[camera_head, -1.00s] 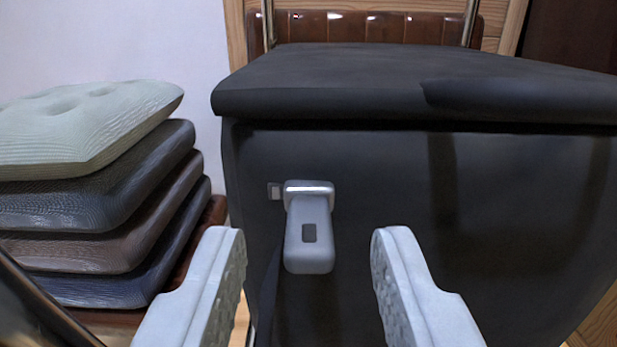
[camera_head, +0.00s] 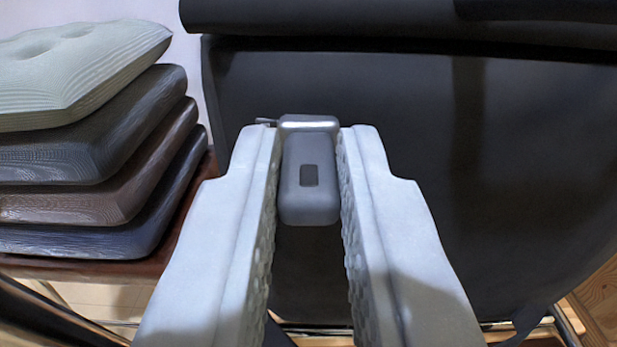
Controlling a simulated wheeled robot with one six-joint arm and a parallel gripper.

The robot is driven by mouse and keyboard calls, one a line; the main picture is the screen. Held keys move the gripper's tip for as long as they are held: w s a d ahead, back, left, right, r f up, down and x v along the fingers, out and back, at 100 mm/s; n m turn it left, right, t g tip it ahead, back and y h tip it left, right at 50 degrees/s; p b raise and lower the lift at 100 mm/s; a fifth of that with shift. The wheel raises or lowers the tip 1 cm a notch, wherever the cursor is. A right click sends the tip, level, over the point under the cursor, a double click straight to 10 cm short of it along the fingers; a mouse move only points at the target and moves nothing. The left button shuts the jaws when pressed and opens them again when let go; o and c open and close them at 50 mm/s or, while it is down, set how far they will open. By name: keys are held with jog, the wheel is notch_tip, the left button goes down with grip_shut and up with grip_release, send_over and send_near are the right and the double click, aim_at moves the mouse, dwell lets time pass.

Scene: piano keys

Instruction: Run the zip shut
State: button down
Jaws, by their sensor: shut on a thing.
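The zip pull (camera_head: 309,185) is a grey rounded tab with a small dark rectangle and a bright metal top. It hangs on the front of a black bag-like case (camera_head: 400,130), near its left side. My gripper (camera_head: 309,150) is shut on the zip pull, with one pale, textured finger on each side of it. A small metal piece (camera_head: 266,121) shows just left of the pull's top, partly hidden by the left finger. The zip's teeth cannot be made out.
A stack of cushions, pale green (camera_head: 80,65) on top, stands at the left on a reddish-brown seat (camera_head: 100,268). The case's dark top edge (camera_head: 400,22) overhangs its front. A wooden surface (camera_head: 600,300) shows at the lower right.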

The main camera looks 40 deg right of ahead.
jog(key=s+d, duration=1.1)
jog(key=d, duration=0.4)
jog(key=shift+s+d, duration=0.15)
jog(key=shift+d, duration=0.1)
jog(key=shift+f, duration=0.1)
jog(key=c, duration=1.4)
grip_release()
jog(key=shift+s+d, duration=0.1)
jog(key=shift+d, duration=0.05)
jog(key=v, duration=1.7)
jog(key=shift+s, duration=0.15)
